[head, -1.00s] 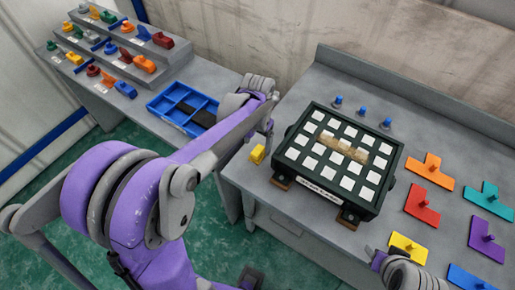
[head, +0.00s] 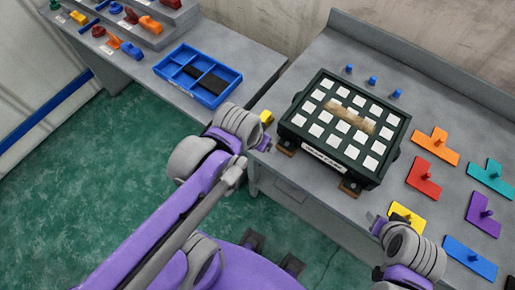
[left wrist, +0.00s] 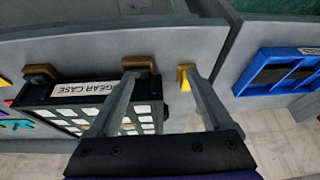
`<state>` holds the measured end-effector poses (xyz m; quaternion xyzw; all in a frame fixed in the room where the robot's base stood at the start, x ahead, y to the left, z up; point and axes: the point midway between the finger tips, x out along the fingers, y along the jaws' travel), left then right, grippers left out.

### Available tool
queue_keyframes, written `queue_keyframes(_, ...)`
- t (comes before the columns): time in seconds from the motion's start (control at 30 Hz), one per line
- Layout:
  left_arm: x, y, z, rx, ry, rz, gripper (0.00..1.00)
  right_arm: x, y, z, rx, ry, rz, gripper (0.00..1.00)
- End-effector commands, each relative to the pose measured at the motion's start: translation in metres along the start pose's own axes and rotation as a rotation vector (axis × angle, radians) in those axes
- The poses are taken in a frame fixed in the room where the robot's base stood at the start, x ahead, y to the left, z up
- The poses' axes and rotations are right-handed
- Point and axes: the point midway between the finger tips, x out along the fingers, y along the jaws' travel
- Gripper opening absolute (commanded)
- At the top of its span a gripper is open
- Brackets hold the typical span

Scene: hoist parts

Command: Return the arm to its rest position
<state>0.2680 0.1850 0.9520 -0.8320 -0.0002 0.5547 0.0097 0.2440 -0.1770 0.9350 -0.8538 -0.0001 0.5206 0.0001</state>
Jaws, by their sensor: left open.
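My left arm reaches in from the bottom of the head view, and its gripper (head: 262,145) is by the near edge of the right bench, left of the black gear case (head: 312,153). In the left wrist view the left gripper (left wrist: 160,75) has its two fingers spread with nothing held. The gear case (left wrist: 62,88) shows upside down there, partly behind one finger. My right gripper (head: 373,219) is at the lower right, close to a yellow flat piece (head: 405,214); its jaws are too small to read.
A small yellow block (head: 267,117) sits at the bench's left edge, also in the wrist view (left wrist: 184,77). A blue divided tray (head: 236,92) lies on the left bench. Coloured flat pieces with knobs, such as a red one (head: 423,180), lie right of the case.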

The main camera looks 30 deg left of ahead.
Motion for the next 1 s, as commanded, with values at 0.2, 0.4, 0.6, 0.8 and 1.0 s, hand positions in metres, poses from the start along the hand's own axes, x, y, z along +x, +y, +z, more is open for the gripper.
queue_keyframes(0.2,0.006,0.009,0.027,-0.014,0.077,0.01,0.84,0.0,0.0,0.0,0.0,0.0,0.0,0.5)
queue_keyframes(0.4,0.006,0.009,0.028,-0.017,0.083,0.011,0.84,0.0,0.0,0.0,0.0,0.0,0.0,0.5)
queue_keyframes(0.6,0.006,0.009,0.028,-0.016,0.082,0.01,0.84,0.0,0.0,0.0,0.0,0.0,0.0,0.5)
queue_keyframes(0.8,0.006,0.009,0.028,-0.016,0.082,0.01,0.84,0.0,0.0,0.0,0.0,0.0,0.0,0.5)
queue_keyframes(1.0,0.006,0.009,0.028,-0.016,0.081,0.01,0.84,0.0,0.0,0.0,0.0,0.0,0.0,0.5)
